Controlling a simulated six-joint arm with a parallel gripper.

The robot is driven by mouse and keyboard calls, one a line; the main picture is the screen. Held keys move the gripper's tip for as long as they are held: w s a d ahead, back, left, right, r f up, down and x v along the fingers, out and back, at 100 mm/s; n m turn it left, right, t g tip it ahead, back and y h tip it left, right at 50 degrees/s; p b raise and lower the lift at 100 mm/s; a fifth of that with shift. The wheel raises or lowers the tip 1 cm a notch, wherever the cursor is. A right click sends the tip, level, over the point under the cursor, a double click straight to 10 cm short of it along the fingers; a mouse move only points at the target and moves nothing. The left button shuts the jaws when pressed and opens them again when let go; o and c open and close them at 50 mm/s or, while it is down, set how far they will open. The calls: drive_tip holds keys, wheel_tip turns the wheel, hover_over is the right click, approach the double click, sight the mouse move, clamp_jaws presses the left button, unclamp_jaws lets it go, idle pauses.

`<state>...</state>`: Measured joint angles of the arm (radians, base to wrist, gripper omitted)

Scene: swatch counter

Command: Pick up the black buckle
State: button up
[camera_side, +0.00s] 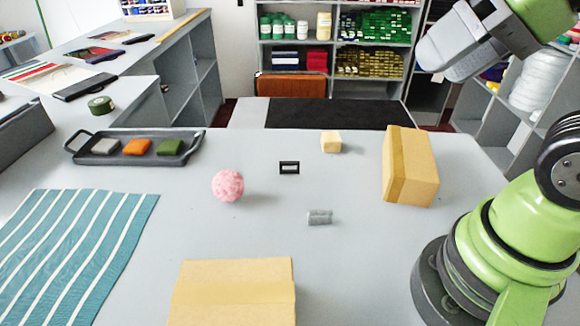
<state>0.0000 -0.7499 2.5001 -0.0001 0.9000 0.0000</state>
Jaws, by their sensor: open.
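The black buckle (289,168) is a small dark rectangular frame with a slot. It stands near the middle of the grey counter (250,235), right of a pink ball and apart from it. My gripper (447,48) shows as grey parts at the upper right, high above the counter and well right of the buckle. It is open, and I see nothing held in it. Its fingertips are not clearly visible.
Cardboard boxes stand right (410,165) and in front (235,293). A black tray (190,150) and striped cloth (75,250) lie left.

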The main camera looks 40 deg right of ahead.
drive_tip(key=shift+w, duration=0.1)
drive_tip(key=n+g+h, duration=0.2)
drive_tip(key=n+g, duration=0.5)
drive_tip(key=n, duration=0.6)
hover_over(290, 162)
drive_tip(key=f, duration=2.5)
drive_tip(key=shift+w+a, duration=0.1)
drive_tip(key=shift+w, duration=0.15)
drive_tip(key=shift+s+f, duration=0.15)
drive_tip(key=shift+f, duration=1.35)
drive_tip(key=shift+s+f, duration=0.1)
drive_tip(key=shift+f, duration=1.35)
clamp_jaws()
